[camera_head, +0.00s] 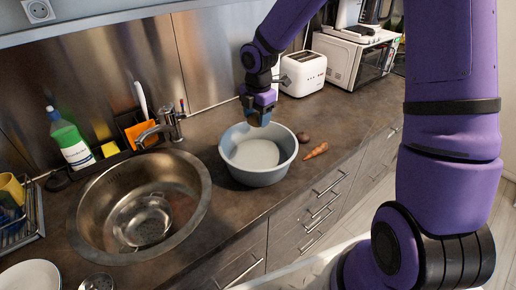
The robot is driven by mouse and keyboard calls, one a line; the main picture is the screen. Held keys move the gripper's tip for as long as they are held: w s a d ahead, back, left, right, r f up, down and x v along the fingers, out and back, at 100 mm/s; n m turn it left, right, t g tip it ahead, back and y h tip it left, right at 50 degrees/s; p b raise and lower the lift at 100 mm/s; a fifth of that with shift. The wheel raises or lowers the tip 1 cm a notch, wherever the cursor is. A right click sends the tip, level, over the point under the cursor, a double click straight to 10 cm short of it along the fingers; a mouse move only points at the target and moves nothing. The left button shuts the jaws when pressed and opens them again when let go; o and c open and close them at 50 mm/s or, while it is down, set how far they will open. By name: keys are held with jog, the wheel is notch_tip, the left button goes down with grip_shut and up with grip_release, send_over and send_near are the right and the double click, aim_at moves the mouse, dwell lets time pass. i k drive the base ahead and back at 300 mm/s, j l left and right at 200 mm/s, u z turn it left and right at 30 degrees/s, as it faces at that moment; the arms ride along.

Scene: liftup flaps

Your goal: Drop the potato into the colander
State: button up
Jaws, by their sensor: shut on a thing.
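My gripper (259,112) is at the back rim of a blue-grey bowl (232,162), in the upper middle of the head view. It points down and is shut on a small yellow-brown thing, which looks like a potato (259,121). The jaws hide most of it. The colander (143,222) looks like the round, shiny metal strainer inside the sink, left of and nearer than the bowl. No contents can be made out in it.
The steel sink (200,205) has a faucet (168,122) behind it. A brown round vegetable (303,137) and a carrot (316,151) lie right of the bowl. A toaster (303,75) stands behind. A green bottle (70,142) and dish rack (38,212) are at left.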

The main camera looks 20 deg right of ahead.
aim_at(156, 230)
jog(key=k+l, duration=0.1)
jog(key=l, duration=0.25)
jog(key=k+l, duration=0.1)
jog(key=l, duration=0.25)
jog(key=k+l, duration=0.15)
jog(key=l, duration=0.15)
jog(key=k+l, duration=0.1)
jog(key=l, duration=0.25)
